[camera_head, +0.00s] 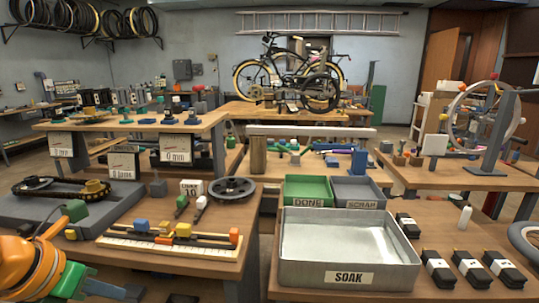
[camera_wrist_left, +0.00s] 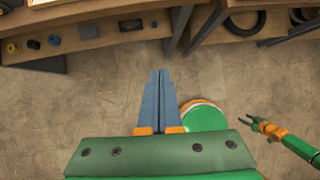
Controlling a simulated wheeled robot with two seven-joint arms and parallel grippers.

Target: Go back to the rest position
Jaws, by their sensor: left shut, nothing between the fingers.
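My left gripper (camera_head: 125,292) is at the lower left corner of the head view, beside the front left bench and low in the picture. Its green body joins an orange wrist. In the left wrist view the two grey fingers of my left gripper (camera_wrist_left: 160,74) lie together, shut and empty, over bare floor. My right gripper (camera_wrist_left: 246,118) shows small at the right of the left wrist view, on a green and orange arm. It is also over the floor and holds nothing that I can make out; its finger gap is too small to judge.
The left bench (camera_head: 150,262) holds a chain tray, a black wheel and a ruler block. The right bench (camera_head: 440,225) holds a SOAK tray (camera_head: 345,278), a green DONE bin (camera_head: 307,180), a grey SCRAP bin and several black blocks. Bare floor (camera_wrist_left: 90,95) lies under the left gripper.

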